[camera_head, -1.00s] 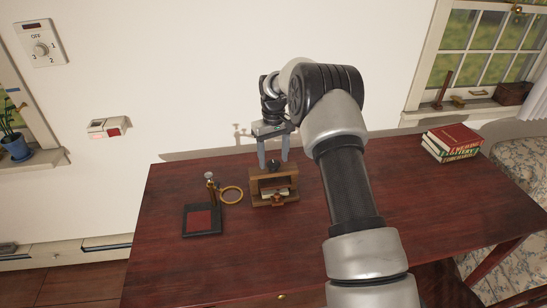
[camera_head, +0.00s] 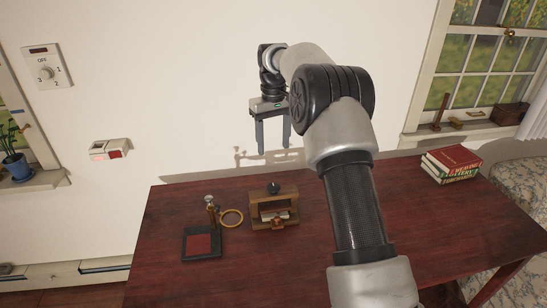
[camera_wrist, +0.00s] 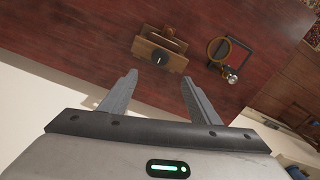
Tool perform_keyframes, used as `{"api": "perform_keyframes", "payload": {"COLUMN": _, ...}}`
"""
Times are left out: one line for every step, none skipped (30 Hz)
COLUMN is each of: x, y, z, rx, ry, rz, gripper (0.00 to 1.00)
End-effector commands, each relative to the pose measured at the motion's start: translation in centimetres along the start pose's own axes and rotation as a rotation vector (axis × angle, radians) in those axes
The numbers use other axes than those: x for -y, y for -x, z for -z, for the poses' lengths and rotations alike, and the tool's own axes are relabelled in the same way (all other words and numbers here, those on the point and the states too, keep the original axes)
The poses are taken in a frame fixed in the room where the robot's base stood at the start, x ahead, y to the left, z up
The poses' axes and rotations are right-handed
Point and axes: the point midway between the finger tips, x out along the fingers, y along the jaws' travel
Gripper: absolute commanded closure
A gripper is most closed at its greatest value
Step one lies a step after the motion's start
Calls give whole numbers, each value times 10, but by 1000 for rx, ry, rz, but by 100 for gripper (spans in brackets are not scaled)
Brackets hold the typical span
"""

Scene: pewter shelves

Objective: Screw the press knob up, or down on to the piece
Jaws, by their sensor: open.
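The wooden press (camera_head: 273,208) stands on the dark red table, with its black knob (camera_head: 274,187) on top. A light piece (camera_head: 275,217) shows inside the frame; whether the press touches it cannot be told. My gripper (camera_head: 273,149) is open and empty, pointing down, well above the knob. In the wrist view the press (camera_wrist: 150,50) and its knob (camera_wrist: 160,59) lie beyond the fingertips of my gripper (camera_wrist: 158,78), roughly between them in the picture and apart from them.
Left of the press are a brass ring (camera_head: 231,218) and a stand with a dark base and red pad (camera_head: 200,246). Books (camera_head: 450,163) lie at the table's right. The wall is close behind. The front of the table is clear.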

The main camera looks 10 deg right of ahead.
Motion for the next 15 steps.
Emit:
{"api": "perform_keyframes", "payload": {"x": 0, "y": 8, "z": 1, "rx": -2, "ry": 0, "rz": -1, "gripper": 44}}
{"api": "perform_keyframes", "payload": {"x": 0, "y": 12, "z": 1, "rx": -2, "ry": 0, "rz": -1, "gripper": 44}}
{"api": "perform_keyframes", "payload": {"x": 0, "y": 16, "z": 0, "rx": -1, "ry": 0, "rz": 0, "gripper": 44}}
{"api": "perform_keyframes", "payload": {"x": 0, "y": 18, "z": 0, "rx": -1, "ry": 0, "rz": 0, "gripper": 44}}
{"api": "perform_keyframes", "payload": {"x": 0, "y": 19, "z": 0, "rx": -1, "ry": 0, "rz": 0, "gripper": 44}}
{"api": "perform_keyframes", "payload": {"x": 0, "y": 21, "z": 0, "rx": -1, "ry": 0, "rz": 0, "gripper": 44}}
{"api": "perform_keyframes", "payload": {"x": 0, "y": 22, "z": 0, "rx": -1, "ry": 0, "rz": 0, "gripper": 44}}
{"api": "perform_keyframes", "payload": {"x": 0, "y": 22, "z": 0, "rx": 0, "ry": 0, "rz": 0, "gripper": 44}}
{"api": "perform_keyframes", "payload": {"x": 0, "y": 23, "z": 0, "rx": 0, "ry": 0, "rz": 0, "gripper": 44}}
{"api": "perform_keyframes", "payload": {"x": 0, "y": 23, "z": 0, "rx": 0, "ry": 0, "rz": 0, "gripper": 44}}
{"api": "perform_keyframes", "payload": {"x": 0, "y": 23, "z": 0, "rx": 0, "ry": 0, "rz": 0, "gripper": 44}}
{"api": "perform_keyframes", "payload": {"x": 0, "y": 23, "z": 0, "rx": 0, "ry": 0, "rz": 0, "gripper": 44}}
{"api": "perform_keyframes", "payload": {"x": 0, "y": 23, "z": 0, "rx": 0, "ry": 0, "rz": 0, "gripper": 44}}
{"api": "perform_keyframes", "payload": {"x": 0, "y": 23, "z": 0, "rx": 0, "ry": 0, "rz": 0, "gripper": 44}}
{"api": "perform_keyframes", "payload": {"x": 0, "y": 23, "z": 0, "rx": 0, "ry": 0, "rz": 0, "gripper": 44}}
